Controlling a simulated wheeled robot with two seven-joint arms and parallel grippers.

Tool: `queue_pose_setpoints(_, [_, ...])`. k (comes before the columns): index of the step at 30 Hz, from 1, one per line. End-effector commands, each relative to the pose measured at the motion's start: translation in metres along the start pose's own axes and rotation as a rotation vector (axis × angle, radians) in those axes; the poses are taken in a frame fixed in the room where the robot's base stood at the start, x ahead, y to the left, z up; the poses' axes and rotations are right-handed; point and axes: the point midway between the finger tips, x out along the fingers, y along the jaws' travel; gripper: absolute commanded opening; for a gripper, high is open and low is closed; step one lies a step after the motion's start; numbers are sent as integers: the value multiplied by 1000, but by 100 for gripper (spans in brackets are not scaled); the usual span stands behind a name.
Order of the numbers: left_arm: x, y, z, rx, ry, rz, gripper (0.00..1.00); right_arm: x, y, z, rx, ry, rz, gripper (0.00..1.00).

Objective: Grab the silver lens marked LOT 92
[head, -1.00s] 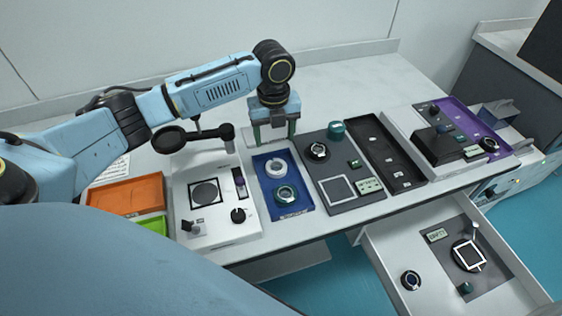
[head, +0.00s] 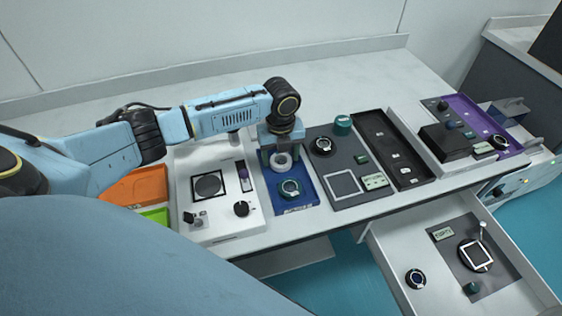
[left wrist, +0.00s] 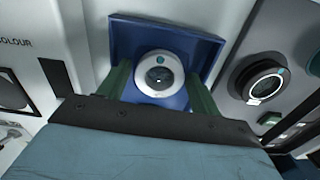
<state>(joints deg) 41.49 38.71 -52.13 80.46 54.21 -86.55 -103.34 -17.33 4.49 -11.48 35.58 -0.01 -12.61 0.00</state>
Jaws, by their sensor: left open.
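A silver-white ring-shaped lens (head: 281,161) lies at the back of a blue tray (head: 306,201); it also shows in the left wrist view (left wrist: 160,75) with a dark centre and a small teal dot. Its lettering is too small to read. My left gripper (head: 280,157) is open, pointing down over the lens. In the left wrist view its green fingers (left wrist: 160,90) stand on either side of the lens, apart from it. A teal-ringed lens (head: 289,189) lies nearer the front of the same tray. My right gripper is not in view.
A white instrument (head: 218,222) stands left of the blue tray. A dark grey panel (head: 370,192) with a black-rimmed lens (head: 323,146) and a green jar (head: 343,124) lies to the right. An open drawer (head: 400,243) juts out at front right. The bench behind is clear.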

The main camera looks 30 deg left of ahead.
Motion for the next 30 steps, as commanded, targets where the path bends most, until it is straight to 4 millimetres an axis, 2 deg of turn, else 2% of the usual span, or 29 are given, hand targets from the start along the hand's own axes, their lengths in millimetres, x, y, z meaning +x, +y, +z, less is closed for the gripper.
queue_pose_setpoints(2, [0,0,0,0,0,0,62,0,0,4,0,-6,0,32])
queue_pose_setpoints(9, [0,0,0,0,0,0,30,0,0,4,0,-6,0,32])
queue_pose_setpoints(11, [-1,0,0,0,0,-1,26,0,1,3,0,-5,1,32])
queue_pose_setpoints(16, [-2,0,0,0,0,-1,26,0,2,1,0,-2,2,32])
queue_pose_setpoints(19, [-10,-1,1,0,-1,-3,26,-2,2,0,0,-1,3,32])
queue_pose_setpoints(30, [-81,0,1,0,-2,-3,26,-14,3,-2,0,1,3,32])
